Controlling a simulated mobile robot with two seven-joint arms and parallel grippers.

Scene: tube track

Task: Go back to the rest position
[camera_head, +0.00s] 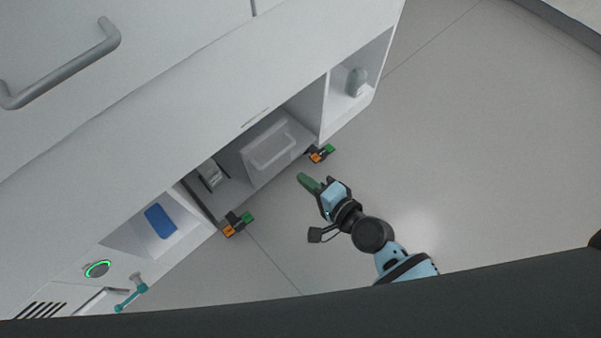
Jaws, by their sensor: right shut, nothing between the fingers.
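My right gripper (308,182) is shut and empty, with its green fingers together. It is held over the grey floor, in front of the low open bay of the white cabinet (190,110). Its blue and black arm comes in from the lower right. It appears apart from everything around it. My left gripper is not in view.
A grey low unit with a clear bin (272,146) sits in the bay, with orange and green parts (237,224) at its front corners. Side shelves hold a blue item (160,221) and a grey-green bottle (356,82). A teal lever (131,297) is lower left. Floor (480,150) at right is clear.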

